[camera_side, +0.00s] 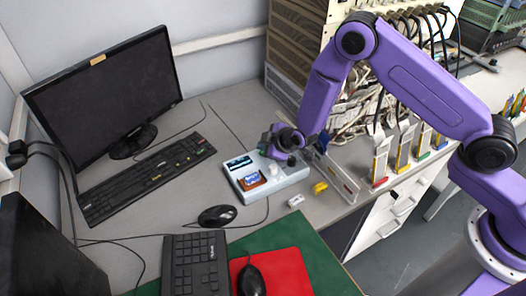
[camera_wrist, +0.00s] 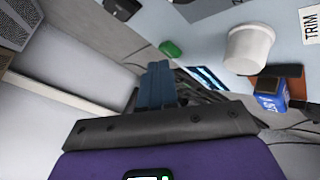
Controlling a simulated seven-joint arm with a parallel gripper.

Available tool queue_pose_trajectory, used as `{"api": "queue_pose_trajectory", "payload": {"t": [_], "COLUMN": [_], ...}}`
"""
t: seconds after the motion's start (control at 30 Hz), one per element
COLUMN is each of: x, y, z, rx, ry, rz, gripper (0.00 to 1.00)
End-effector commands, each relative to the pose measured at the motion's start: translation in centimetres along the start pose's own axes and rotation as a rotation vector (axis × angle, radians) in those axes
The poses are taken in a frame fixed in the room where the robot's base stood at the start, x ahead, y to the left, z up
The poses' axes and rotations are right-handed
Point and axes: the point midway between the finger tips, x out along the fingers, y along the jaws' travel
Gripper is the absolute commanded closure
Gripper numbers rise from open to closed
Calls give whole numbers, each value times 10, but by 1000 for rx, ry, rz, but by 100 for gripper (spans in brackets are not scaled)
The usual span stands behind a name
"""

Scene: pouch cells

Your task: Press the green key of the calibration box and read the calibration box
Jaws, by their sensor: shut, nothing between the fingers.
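The calibration box (camera_side: 284,181) is a pale blue box on the grey desk, with a dark display (camera_side: 238,161) and a white knob (camera_side: 274,168). In the wrist view the box top (camera_wrist: 288,48) shows the knob (camera_wrist: 248,48) and a small green key (camera_wrist: 171,48). My gripper (camera_side: 288,158) is over the box's far right part. In the wrist view its fingers (camera_wrist: 160,70) are shut and empty, with the tips just short of the green key in the picture; contact cannot be told. The display (camera_wrist: 207,77) shows cyan marks, partly hidden and unreadable. The green key is hidden in the side view.
A blue item (camera_side: 251,179) lies in a brown recess on the box. A clear rack (camera_side: 336,175), a yellow piece (camera_side: 319,188) and a small white block (camera_side: 296,201) are to its right. A mouse (camera_side: 217,216) and keyboard (camera_side: 148,178) are left.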

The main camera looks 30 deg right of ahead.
Motion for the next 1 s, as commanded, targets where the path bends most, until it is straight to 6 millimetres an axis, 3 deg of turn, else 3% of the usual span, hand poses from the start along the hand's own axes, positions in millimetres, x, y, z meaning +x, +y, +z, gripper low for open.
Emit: {"api": "queue_pose_trajectory", "payload": {"t": [1.0], "x": [6], "y": [-4], "z": [5], "rx": [0], "ry": [-1], "rz": [0], "gripper": [100]}}
